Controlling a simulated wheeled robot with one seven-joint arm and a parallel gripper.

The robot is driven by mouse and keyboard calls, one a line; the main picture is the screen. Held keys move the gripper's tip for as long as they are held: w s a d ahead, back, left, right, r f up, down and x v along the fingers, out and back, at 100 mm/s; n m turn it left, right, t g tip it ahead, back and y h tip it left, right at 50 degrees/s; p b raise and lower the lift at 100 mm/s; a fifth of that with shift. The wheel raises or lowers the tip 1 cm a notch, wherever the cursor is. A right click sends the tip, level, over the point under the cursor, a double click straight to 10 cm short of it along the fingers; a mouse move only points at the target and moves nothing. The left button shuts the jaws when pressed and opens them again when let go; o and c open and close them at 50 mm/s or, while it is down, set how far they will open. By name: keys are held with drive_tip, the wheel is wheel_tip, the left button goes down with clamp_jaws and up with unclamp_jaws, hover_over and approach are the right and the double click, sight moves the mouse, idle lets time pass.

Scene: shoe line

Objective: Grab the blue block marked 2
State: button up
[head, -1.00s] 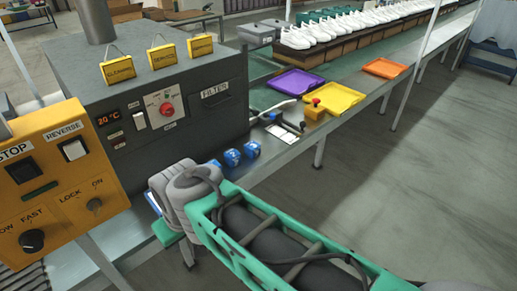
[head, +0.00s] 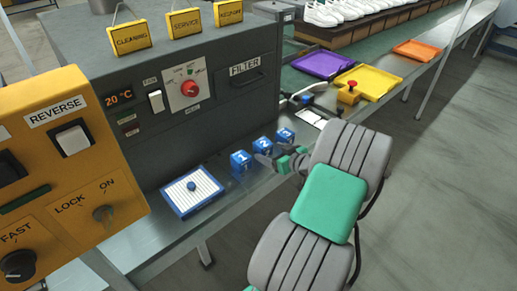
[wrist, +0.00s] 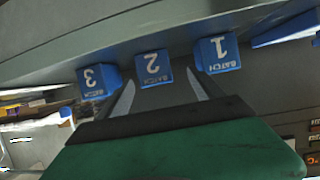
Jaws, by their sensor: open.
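The blue block marked 2 (head: 262,146) is the middle one of three blue blocks in a row on the metal ledge; in the wrist view the block marked 2 (wrist: 153,68) appears upside down. The blue block marked 1 (head: 240,161) stands to its left in the head view, and the blue block marked 3 (head: 285,136) to its right. My gripper (head: 270,158) is close in front of the middle block. In the wrist view my gripper (wrist: 160,88) is open and empty, its fingertips on either side of the block marked 2. I cannot tell whether they touch anything.
A blue-framed white tray (head: 193,191) lies left of the blocks. The dark machine (head: 160,105) stands behind them. The neighbouring blocks leave narrow gaps. To the right are a red-buttoned yellow box (head: 348,92), a purple tray (head: 322,65) and a yellow tray (head: 372,82).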

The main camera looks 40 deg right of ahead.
sight(263, 146)
drive_tip(key=x, duration=0.4)
drive_tip(key=d+x, duration=0.1)
drive_tip(key=x, duration=0.1)
drive_tip(key=shift+w+p, duration=0.2)
drive_tip(key=shift+p, duration=0.15)
drive_tip(key=c, duration=1.5)
drive_tip(key=shift+c, duration=0.3)
drive_tip(key=shift+r, duration=0.1)
